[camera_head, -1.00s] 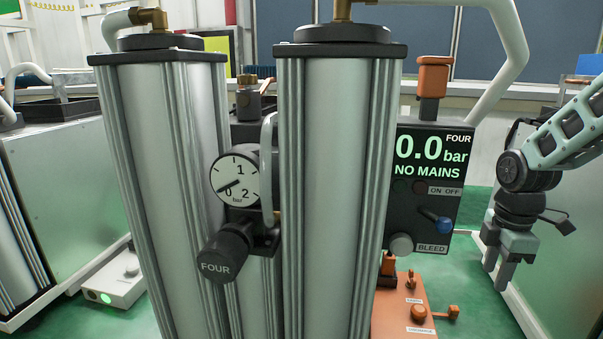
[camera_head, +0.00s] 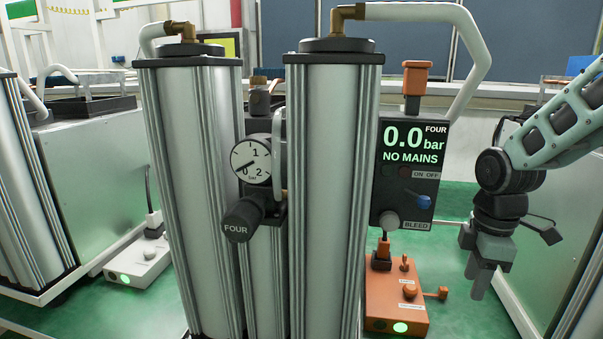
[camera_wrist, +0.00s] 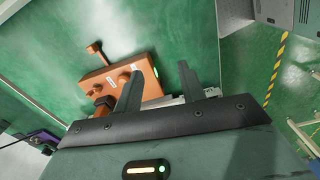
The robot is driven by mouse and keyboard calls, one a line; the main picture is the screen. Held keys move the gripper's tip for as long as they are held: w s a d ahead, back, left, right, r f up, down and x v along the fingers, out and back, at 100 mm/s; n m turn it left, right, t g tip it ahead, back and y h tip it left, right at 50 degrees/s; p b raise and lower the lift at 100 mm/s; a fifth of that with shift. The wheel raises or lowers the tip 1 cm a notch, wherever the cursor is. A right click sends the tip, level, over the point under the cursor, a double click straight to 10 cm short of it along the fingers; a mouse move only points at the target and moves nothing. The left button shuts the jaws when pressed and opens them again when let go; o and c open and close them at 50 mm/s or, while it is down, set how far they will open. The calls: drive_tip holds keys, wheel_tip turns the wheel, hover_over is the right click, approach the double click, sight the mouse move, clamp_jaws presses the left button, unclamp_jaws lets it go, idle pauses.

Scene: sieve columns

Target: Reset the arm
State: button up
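My gripper (camera_head: 474,282) hangs at the right of the head view, fingers pointing down, to the right of the FOUR display panel (camera_head: 410,165) and the orange box (camera_head: 385,310). In the wrist view my gripper (camera_wrist: 160,75) has its two fingers spread apart, with nothing held between them. The orange box (camera_wrist: 105,85) shows beyond the fingers there, on the green floor. My arm is bent, coming in from the right edge of the head view.
Two tall metal columns (camera_head: 329,180) (camera_head: 190,180) stand in the middle, with a round gauge (camera_head: 251,162) and black FOUR knob (camera_head: 241,222) between them. The panel reads 0.0 bar, NO MAINS. A metal cabinet (camera_head: 95,205) stands left. A white box (camera_head: 140,262) lies on the floor.

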drive_tip(key=s+a+r+m, duration=0.1)
drive_tip(key=s+a+m, duration=0.2)
drive_tip(key=s+a, duration=0.5)
drive_tip(key=s+a+r+m+p, duration=0.1)
drive_tip(key=s+a+r+m, duration=0.1)
drive_tip(key=s+a, duration=0.7)
drive_tip(key=s+m, duration=0.1)
drive_tip(key=s, duration=0.4)
drive_tip(key=shift+s+a+r+m, duration=0.15)
drive_tip(key=shift+a+r+m, duration=0.15)
drive_tip(key=shift+m, duration=0.1)
